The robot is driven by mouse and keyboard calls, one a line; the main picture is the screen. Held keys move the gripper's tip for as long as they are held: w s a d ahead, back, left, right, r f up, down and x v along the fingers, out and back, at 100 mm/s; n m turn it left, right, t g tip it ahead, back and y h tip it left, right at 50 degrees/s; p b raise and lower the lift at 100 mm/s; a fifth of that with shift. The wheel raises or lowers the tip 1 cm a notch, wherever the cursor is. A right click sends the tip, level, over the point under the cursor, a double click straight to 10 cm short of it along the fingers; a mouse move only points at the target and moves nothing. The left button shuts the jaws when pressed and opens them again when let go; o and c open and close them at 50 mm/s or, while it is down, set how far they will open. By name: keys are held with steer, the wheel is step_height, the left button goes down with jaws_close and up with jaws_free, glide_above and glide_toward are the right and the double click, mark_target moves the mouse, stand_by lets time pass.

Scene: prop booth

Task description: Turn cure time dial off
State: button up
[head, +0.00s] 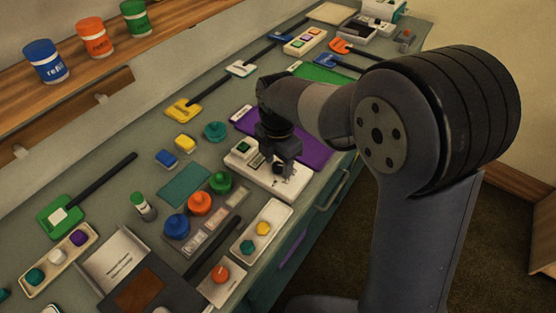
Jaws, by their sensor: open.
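A white device (257,178) lies on the counter near the middle of the head view, with a small dark green display or button at its upper left. My gripper (281,168) points down over the right part of this device. A small dark round piece shows at the fingertips; I cannot tell whether it is the cure time dial or part of the gripper. The gripper hides much of the device's right part, and no dial setting can be read. Whether the fingertips touch anything cannot be told.
A purple mat (313,151) lies right behind the device. Blue (176,227), orange (200,203) and green (220,182) round-topped pieces stand to its left. A white tray (246,246) lies in front. A shelf with refill jars (47,62) runs along the wall.

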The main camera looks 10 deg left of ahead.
steer(key=shift+c, duration=0.2)
steer(key=c, duration=1)
steer(key=shift+o, duration=0.2)
steer(key=shift+m, duration=0.4)
steer(key=m, duration=0.4)
steer(key=shift+p, duration=0.4)
steer(key=m, duration=0.5)
steer(key=shift+p, duration=0.35)
steer(key=m, duration=0.5)
steer(key=shift+m, duration=0.4)
steer(key=shift+m+p, duration=0.3)
steer(key=shift+m, duration=1.9)
